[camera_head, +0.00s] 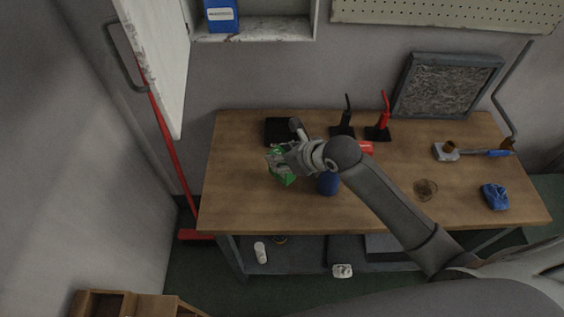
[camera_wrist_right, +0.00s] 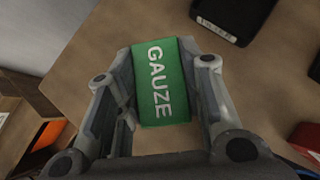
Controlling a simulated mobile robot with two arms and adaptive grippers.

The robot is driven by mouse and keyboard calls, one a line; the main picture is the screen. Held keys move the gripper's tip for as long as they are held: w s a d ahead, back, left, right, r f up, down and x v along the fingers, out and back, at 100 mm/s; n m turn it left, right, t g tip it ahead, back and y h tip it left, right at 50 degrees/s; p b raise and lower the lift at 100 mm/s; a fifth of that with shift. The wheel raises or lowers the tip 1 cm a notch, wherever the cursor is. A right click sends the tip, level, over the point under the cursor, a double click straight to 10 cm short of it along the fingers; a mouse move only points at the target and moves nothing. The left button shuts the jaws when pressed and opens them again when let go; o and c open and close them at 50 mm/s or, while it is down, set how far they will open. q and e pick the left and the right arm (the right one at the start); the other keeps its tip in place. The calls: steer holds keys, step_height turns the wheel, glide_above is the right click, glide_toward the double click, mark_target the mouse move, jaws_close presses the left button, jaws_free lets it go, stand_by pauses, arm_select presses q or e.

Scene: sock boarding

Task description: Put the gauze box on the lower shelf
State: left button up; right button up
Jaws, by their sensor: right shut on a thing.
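The green gauze box (camera_head: 284,180) is at the left part of the wooden workbench (camera_head: 240,205). In the right wrist view the box (camera_wrist_right: 163,82) shows its white GAUZE lettering between my fingers. My right gripper (camera_head: 280,162) is shut on the box; in the right wrist view its fingers (camera_wrist_right: 165,100) lie along both sides. Whether the box touches the bench top is hard to tell. The lower shelf (camera_head: 312,250) shows under the bench top, with a white bottle (camera_head: 261,252) at its left. My left gripper is not in view.
A blue cylinder (camera_head: 328,184) stands close right of the box. A black tray (camera_head: 281,132) lies behind. Two stands, black (camera_head: 343,122) and red (camera_head: 381,118), and a framed panel (camera_head: 446,86) are farther back. The bench's front left is clear. An open cabinet door (camera_head: 158,65) hangs at upper left.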

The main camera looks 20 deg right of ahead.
steer(key=shift+w+f+p, duration=0.1)
steer(key=shift+f+p, duration=0.5)
steer(key=shift+f, duration=1.05)
steer(key=shift+f, duration=0.1)
steer(key=o, duration=0.6)
steer(key=shift+f, duration=0.1)
steer(key=o, duration=0.5)
